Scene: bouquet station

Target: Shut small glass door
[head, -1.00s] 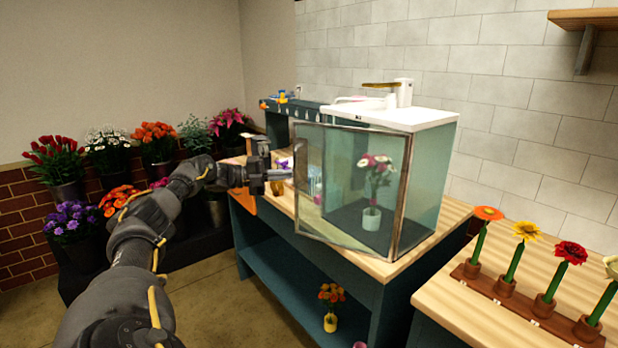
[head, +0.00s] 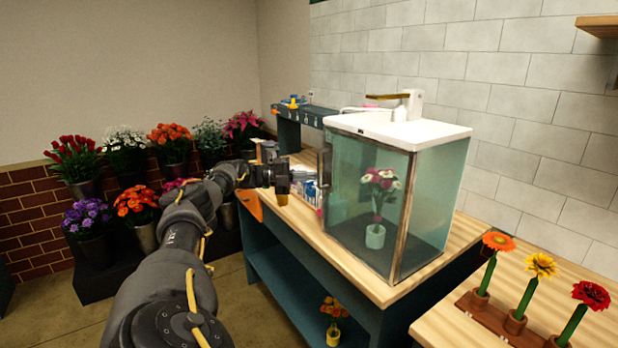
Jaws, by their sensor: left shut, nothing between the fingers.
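The small glass door (head: 350,200) is the front pane of a glass cabinet with a white top (head: 395,131). It lies in line with the cabinet's front and looks shut or very nearly so; I cannot make out a gap at its left edge. A white pot with pink and white flowers (head: 376,195) stands inside, behind the glass. My right gripper is out of view.
The cabinet stands on a wooden-topped teal bench (head: 400,290). Blue and clear items (head: 308,172) lie behind my left gripper. A wooden rack (head: 490,318) with flowers stands on the right-hand table. Buckets of flowers (head: 85,225) line the left wall.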

